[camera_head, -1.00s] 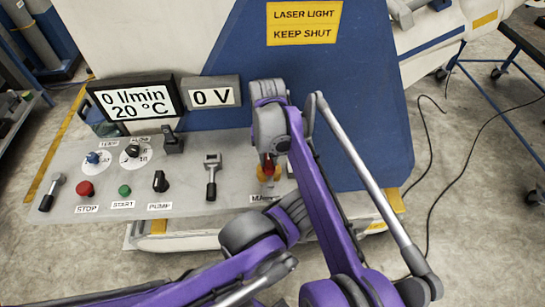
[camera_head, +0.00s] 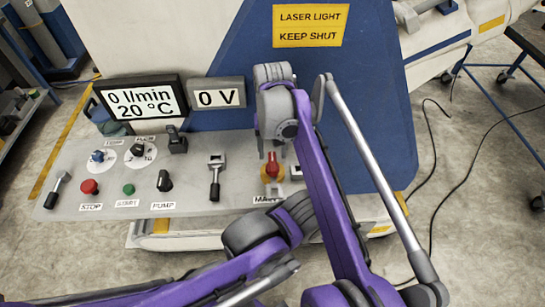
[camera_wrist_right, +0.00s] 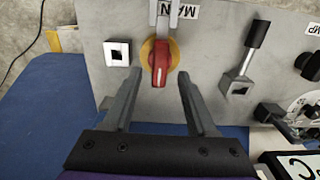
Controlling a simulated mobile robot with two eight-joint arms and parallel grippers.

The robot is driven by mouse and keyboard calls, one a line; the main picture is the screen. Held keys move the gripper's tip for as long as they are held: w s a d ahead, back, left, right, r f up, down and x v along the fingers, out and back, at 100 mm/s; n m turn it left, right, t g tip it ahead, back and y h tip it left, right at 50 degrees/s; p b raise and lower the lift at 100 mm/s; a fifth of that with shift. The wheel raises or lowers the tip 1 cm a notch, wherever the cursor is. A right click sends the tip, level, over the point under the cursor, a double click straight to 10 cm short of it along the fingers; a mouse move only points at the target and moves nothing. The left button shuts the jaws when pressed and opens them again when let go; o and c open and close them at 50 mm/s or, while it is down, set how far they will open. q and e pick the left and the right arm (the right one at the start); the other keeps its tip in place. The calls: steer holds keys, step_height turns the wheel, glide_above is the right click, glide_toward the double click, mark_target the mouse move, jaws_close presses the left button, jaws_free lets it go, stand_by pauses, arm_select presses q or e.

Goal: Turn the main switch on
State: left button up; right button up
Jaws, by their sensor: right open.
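The main switch (camera_head: 272,166) is a red knob on a yellow disc, on the grey panel above a partly covered label starting "MA". In the right wrist view the knob (camera_wrist_right: 160,62) stands upright in the picture, its long side along the gripper's direction. My right gripper (camera_wrist_right: 158,88) is open, with its two fingers apart on either side of the line to the knob. The knob shows between and just beyond the fingertips, and I see no contact. In the head view my right arm's wrist hides most of the gripper. My left gripper is not in view.
The grey control panel (camera_head: 120,205) holds a red stop button (camera_head: 89,187), a green start button (camera_head: 128,190), a pump knob (camera_head: 164,181) and a black-handled lever (camera_head: 214,178). A grey forked piece (camera_wrist_right: 163,14) sits close to the main switch. Displays (camera_head: 217,97) stand behind.

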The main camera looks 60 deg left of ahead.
step_height(320, 180, up, 6)
steer(key=shift+r, duration=0.25)
stand_by(0.5)
